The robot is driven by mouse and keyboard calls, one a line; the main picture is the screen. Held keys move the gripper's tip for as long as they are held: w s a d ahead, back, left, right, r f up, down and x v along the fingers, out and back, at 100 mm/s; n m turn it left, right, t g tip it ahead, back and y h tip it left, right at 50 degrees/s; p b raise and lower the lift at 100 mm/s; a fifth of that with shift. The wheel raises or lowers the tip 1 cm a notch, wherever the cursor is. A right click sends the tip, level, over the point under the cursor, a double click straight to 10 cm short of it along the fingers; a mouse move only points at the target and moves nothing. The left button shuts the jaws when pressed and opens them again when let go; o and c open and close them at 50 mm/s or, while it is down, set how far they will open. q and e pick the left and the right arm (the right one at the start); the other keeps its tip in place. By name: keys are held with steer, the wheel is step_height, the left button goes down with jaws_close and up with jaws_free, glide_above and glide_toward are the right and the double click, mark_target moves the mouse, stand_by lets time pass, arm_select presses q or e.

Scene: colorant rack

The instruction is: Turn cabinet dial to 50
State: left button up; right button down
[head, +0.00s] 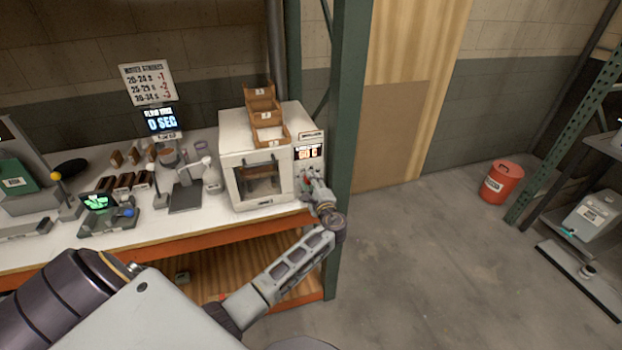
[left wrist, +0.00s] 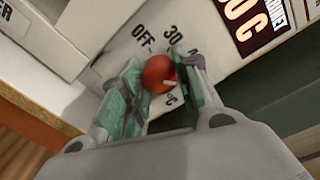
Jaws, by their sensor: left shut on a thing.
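The white cabinet (head: 256,158) stands at the right end of the workbench, with a window in its front. Its display (head: 308,153) shows orange characters that look like 60 C. In the left wrist view the display is cut off and shows "0 C" (left wrist: 243,15). The red dial (left wrist: 159,74) has a pale pointer mark toward its lower right, and labels OFF and 30 are printed above it. My left gripper (left wrist: 152,82) is shut on the dial, one green-padded finger on each side. The left gripper also shows in the head view (head: 311,183). Other dial labels are mostly hidden by the fingers.
Wooden trays (head: 264,112) sit on top of the cabinet. A green post (head: 347,120) stands close to the cabinet's right side. A scale, small bottles and a sign (head: 147,82) are on the bench (head: 215,222) to the left. Open floor lies right, with a red bucket (head: 501,183).

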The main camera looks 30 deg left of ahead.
arm_select(q)
steer(key=shift+m+p, duration=0.6)
steer(key=shift+m, duration=0.4)
steer(key=o, duration=1.1)
steer(key=shift+c, duration=0.2)
steer(key=v, duration=1.2)
steer(key=shift+w+d+f, duration=0.1)
steer(key=shift+w, duration=0.05)
